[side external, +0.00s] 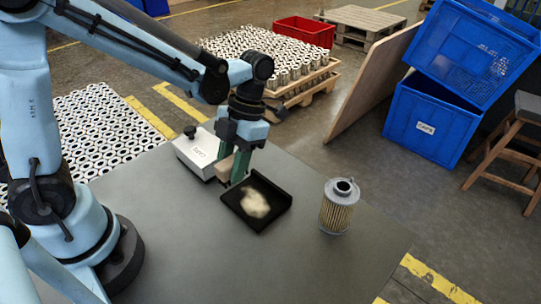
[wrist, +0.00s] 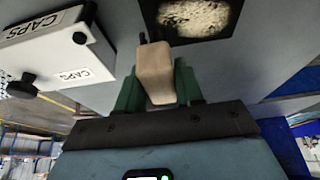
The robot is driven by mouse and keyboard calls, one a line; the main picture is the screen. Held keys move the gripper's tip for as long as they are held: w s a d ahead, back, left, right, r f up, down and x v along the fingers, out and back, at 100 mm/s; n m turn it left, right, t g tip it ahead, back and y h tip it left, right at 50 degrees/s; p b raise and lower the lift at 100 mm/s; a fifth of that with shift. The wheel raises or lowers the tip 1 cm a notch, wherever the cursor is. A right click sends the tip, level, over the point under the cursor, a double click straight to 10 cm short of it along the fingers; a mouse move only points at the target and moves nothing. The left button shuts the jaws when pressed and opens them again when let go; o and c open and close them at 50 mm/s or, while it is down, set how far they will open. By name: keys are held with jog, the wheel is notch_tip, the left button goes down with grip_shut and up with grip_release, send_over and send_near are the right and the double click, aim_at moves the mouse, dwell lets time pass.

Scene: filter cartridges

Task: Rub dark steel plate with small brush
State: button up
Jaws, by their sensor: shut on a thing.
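The dark steel plate (side external: 281,196) lies on the grey table, with a raised edge along its right side and a pale, dusty patch in its middle. It also shows at the top of the wrist view (wrist: 230,52). My gripper (side external: 238,172) is at the plate's far left edge, its green fingers pointing down. It is shut on the small brush (wrist: 155,72), a tan wooden block with a short dark tip. The brush's tan side shows in the side view (side external: 224,168). I cannot tell whether its tip touches the plate.
A white box labelled CAPS (side external: 198,156) stands close to the left of my gripper. A filter cartridge (side external: 338,208) stands upright right of the plate. The front of the table (side external: 230,270) is clear. Blue crates (side external: 433,120) and a pallet of cartridges stand beyond the table.

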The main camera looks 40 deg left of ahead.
notch_tip(320, 180, down, 4)
jog(key=shift+r, duration=0.1)
jog(key=shift+d, duration=1.9)
jog(key=shift+c, duration=0.4)
jog(key=shift+d, duration=3)
jog(key=shift+a, duration=4.6)
jog(key=shift+w+a, duration=0.3)
jog(key=shift+w, duration=0.45)
jog(key=shift+d, duration=4.75)
jog(key=shift+a, duration=4.8)
jog(key=shift+s+r, duration=0.1)
jog(key=shift+r, duration=3.9)
